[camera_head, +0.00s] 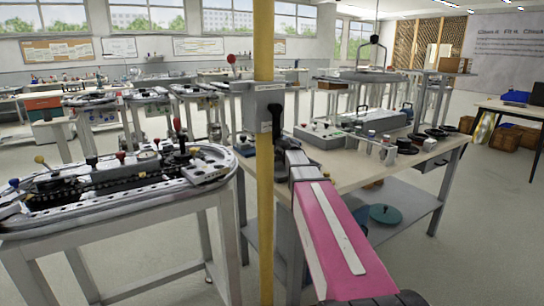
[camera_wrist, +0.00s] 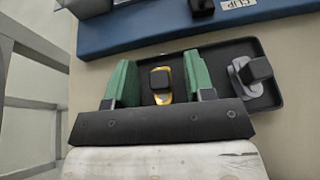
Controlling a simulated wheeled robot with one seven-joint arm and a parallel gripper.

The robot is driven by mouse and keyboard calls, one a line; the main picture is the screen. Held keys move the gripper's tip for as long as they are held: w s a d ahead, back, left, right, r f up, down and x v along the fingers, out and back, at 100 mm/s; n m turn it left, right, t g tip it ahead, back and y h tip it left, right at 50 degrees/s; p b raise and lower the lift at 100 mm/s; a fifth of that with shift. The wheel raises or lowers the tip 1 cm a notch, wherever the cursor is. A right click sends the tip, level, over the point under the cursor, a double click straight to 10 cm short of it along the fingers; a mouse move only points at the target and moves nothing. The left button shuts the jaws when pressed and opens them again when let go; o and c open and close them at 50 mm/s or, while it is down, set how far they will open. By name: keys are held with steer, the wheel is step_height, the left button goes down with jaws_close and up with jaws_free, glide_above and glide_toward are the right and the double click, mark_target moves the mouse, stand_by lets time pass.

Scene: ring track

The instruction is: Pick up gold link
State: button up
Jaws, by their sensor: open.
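In the wrist view the gold link (camera_wrist: 164,98), a small gold piece with a black block on top, lies in a shallow dark tray (camera_wrist: 221,60). My gripper (camera_wrist: 158,68) is open, with one green finger on each side of the gold link. Gaps show between the link and both fingers, so they look apart. I cannot tell how far the fingertips are above the tray floor. I cannot make out the gold link or the gripper in the head view.
A silver link (camera_wrist: 247,88) with a dark block lies in the tray, right of the right finger. A blue base (camera_wrist: 150,35) with a "CLIP" label stands beyond the tray. In the head view a track table (camera_head: 120,212) stands left and a workbench (camera_head: 340,165) right, with floor between.

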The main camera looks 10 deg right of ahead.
jaws_close()
